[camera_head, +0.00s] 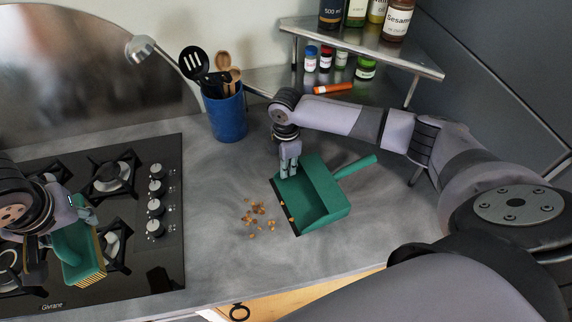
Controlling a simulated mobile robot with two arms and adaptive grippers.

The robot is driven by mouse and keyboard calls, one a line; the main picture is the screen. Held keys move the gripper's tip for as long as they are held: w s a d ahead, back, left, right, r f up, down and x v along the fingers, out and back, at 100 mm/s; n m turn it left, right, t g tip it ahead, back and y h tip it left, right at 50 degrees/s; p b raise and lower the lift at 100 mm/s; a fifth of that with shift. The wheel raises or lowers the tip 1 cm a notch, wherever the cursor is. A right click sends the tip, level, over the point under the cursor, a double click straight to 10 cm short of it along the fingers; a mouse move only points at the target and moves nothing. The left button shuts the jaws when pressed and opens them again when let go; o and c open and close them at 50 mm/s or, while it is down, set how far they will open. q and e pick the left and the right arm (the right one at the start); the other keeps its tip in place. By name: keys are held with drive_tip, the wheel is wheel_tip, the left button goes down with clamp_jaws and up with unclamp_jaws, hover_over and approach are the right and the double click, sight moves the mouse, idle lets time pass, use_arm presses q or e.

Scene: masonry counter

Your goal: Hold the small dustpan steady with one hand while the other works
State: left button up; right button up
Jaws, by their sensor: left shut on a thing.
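The green dustpan (325,190) lies on the grey counter, its handle pointing to the upper right and its open edge facing left. Small brown crumbs (258,212) lie on the counter left of that edge, and a few are at the lip. My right gripper (289,172) points down at the dustpan's upper left corner. Its fingers are close together there; whether they grip the wall cannot be told. My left gripper (72,207) is shut on a green hand brush (74,248) with tan bristles, held over the hob, away from the crumbs.
The black gas hob (130,258) with knobs fills the left. A blue utensil holder (227,115) stands at the back. A corner shelf (365,45) carries bottles, with small jars and an orange tube (333,88) below. The counter between hob and crumbs is clear.

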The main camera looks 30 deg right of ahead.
clamp_jaws()
drive_tip(key=shift+o, duration=2.1)
unclamp_jaws()
wheel_tip(320, 180, up, 12)
